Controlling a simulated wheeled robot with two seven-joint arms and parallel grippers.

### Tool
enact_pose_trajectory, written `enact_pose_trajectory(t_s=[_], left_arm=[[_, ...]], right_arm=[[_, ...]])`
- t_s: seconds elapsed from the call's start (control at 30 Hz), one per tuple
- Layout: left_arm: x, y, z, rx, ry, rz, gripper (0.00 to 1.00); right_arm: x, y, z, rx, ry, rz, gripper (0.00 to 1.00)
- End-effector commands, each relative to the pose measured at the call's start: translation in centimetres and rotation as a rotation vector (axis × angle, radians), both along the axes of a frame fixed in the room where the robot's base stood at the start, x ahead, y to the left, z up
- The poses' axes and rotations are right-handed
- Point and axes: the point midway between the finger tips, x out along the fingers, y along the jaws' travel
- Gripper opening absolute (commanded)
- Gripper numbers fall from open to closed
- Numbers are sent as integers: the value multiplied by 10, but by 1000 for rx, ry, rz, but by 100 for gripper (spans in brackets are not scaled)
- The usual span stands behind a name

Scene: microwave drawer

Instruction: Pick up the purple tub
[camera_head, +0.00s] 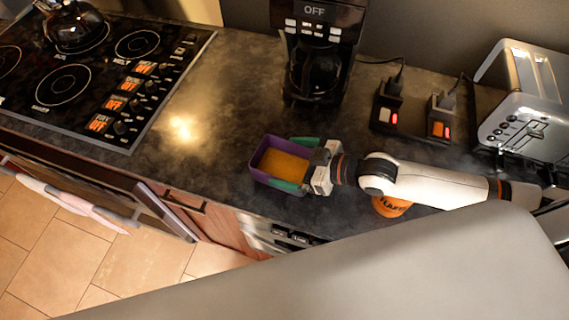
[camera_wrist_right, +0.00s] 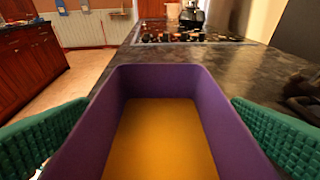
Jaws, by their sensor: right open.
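The purple tub (camera_head: 264,149) stands on the dark countertop near its front edge, with an orange-yellow inside bottom. It fills the middle of the right wrist view (camera_wrist_right: 213,100). My right gripper (camera_head: 292,163) comes in from the right in the head view. Its green fingers are open, one on either side of the tub. In the right wrist view small gaps seem to show between the fingers (camera_wrist_right: 160,135) and the tub walls, so I cannot see firm contact. My left gripper is not in view.
A coffee maker (camera_head: 318,45) stands behind the tub. Two switch boxes (camera_head: 388,108) and a toaster (camera_head: 525,95) are at the right. A stovetop (camera_head: 90,75) with a kettle is at the left. An orange object (camera_head: 391,206) sits under my right arm. Counter left of the tub is clear.

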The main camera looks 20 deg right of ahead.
Motion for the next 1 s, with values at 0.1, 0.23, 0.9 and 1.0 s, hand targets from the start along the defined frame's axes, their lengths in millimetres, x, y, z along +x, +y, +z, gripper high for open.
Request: enact_pose_trajectory(t_s=[0.1, 0.23, 0.9, 1.0], left_arm=[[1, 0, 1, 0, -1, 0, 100], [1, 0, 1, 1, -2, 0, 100], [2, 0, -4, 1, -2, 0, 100], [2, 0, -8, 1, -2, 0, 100]], right_arm=[[2, 3, -2, -1, -1, 0, 100], [2, 3, -2, -1, 0, 0, 100], [2, 2, 24, -1, -5, 2, 67], [2, 2, 46, -2, -7, 3, 67]])
